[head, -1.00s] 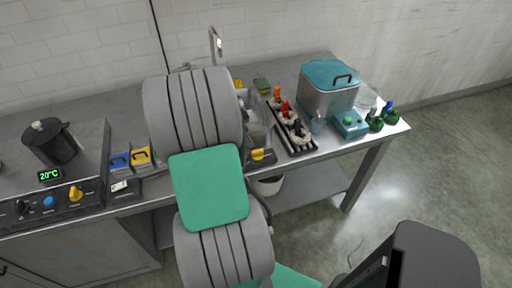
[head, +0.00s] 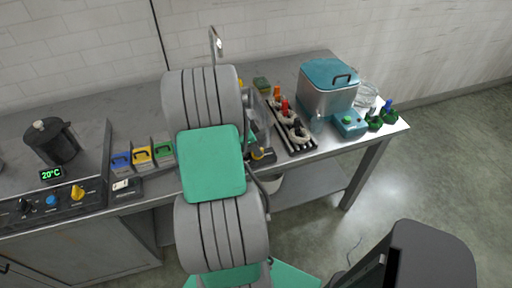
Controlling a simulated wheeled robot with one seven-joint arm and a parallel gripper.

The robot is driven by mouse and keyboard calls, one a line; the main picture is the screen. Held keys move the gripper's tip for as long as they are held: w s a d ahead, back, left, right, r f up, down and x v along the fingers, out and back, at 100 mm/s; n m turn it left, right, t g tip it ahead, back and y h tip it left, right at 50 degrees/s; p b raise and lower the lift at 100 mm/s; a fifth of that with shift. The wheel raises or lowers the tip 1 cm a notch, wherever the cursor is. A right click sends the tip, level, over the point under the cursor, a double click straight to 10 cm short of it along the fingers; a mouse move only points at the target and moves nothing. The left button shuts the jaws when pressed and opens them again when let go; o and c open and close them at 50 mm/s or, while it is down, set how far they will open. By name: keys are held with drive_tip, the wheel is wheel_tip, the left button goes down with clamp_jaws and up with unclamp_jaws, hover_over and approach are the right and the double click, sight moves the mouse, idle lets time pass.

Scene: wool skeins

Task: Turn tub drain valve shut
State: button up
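A clear tub (head: 262,118) stands on the steel bench, mostly hidden behind my arm. A small yellow part (head: 257,154) shows low at its front, beside the edge of my arm; it looks like the drain valve handle, but its angle is too small and covered to read. My grey and green arm fills the middle of the head view and reaches over the bench front. My gripper is hidden behind the arm, so its fingers and any contact with the valve do not show.
A rack of skeins (head: 293,128), a lidded steel pot (head: 327,95) and green-based bottles (head: 374,121) stand right of the tub. Small coloured boxes (head: 142,155), a scale (head: 125,186) and a dark kettle (head: 52,142) stand left.

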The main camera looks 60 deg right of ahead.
clamp_jaws()
drive_tip(key=shift+n, duration=0.3)
drive_tip(key=n+t+h+b, duration=0.1)
drive_tip(key=n+b, duration=0.1)
drive_tip(key=n, duration=0.1)
drive_tip(key=shift+s, duration=0.1)
drive_tip(key=n+t+b, duration=0.2)
drive_tip(key=n, duration=0.3)
drive_tip(key=shift+s, duration=0.15)
drive_tip(key=n+t+b, duration=0.1)
drive_tip(key=n, duration=0.3)
drive_tip(key=shift+s+t, duration=0.15)
drive_tip(key=shift+t, duration=0.25)
drive_tip(key=n, duration=0.2)
drive_tip(key=n+t+b, duration=0.1)
drive_tip(key=n, duration=0.2)
drive_tip(key=shift+t+y, duration=0.3)
drive_tip(key=shift+y, duration=0.1)
drive_tip(key=shift+n, duration=0.3)
